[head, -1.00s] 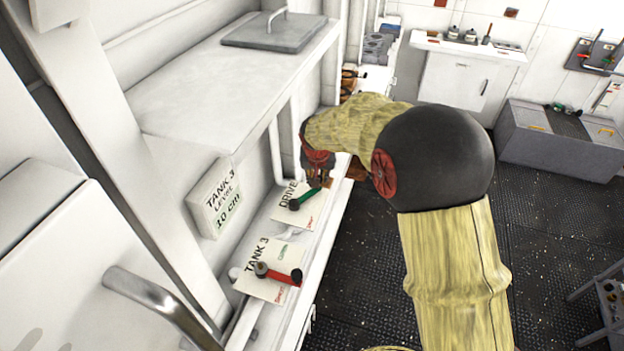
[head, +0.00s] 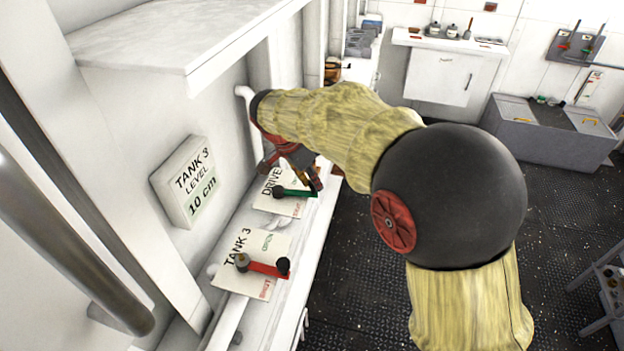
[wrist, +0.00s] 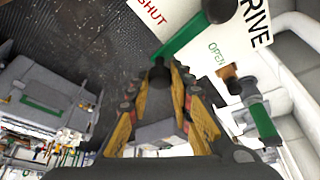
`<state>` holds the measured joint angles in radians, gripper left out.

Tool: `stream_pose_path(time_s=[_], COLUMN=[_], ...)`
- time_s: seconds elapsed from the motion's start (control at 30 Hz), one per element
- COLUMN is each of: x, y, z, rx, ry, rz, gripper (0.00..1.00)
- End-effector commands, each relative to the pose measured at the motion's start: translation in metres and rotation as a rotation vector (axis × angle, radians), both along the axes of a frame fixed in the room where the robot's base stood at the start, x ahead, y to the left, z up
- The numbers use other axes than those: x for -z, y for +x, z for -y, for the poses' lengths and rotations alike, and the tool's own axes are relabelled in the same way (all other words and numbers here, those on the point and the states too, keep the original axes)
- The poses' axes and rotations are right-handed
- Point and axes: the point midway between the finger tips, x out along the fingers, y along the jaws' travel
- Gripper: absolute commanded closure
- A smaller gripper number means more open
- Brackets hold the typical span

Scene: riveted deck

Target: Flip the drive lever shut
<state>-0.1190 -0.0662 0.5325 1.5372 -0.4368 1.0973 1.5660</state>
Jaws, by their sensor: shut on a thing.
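The drive lever (head: 296,193) is green with a dark pivot knob and lies over the white DRIVE placard (head: 268,203). It points to the right, roughly parallel to the red tank lever. In the wrist view the green lever (wrist: 190,38) runs between the printed words SHUT and OPEN. My gripper (head: 314,184) is at the lever's free end. In the wrist view my gripper (wrist: 165,82) has its fingers around the dark end knob and is shut on it. The exact contact is partly hidden by the fingers.
A red lever (head: 264,267) on the TANK 3 placard (head: 240,246) stands nearer on the same narrow ledge. A TANK 3 LEVEL 10 cm sign (head: 188,182) sticks out from the wall. A white shelf (head: 170,45) overhangs the ledge. Dark floor (head: 350,285) lies open to the right.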

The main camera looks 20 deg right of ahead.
Motion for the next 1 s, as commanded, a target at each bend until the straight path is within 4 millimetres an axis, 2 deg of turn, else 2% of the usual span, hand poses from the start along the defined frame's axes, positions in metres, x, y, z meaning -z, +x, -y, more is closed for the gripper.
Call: stream_pose_path(time_s=[0.33, 0.9, 0.93, 1.0], x=[0.002, 0.001, 0.001, 0.001], y=[-0.012, -0.015, -0.015, -0.015], z=[-0.009, -0.011, -0.011, -0.011], rx=[0.147, 0.177, 0.177, 0.176], ry=[0.002, 0.003, 0.003, 0.003], rz=[-0.003, -0.003, -0.003, -0.004], gripper=[1.0, 1.0, 0.77, 0.73])
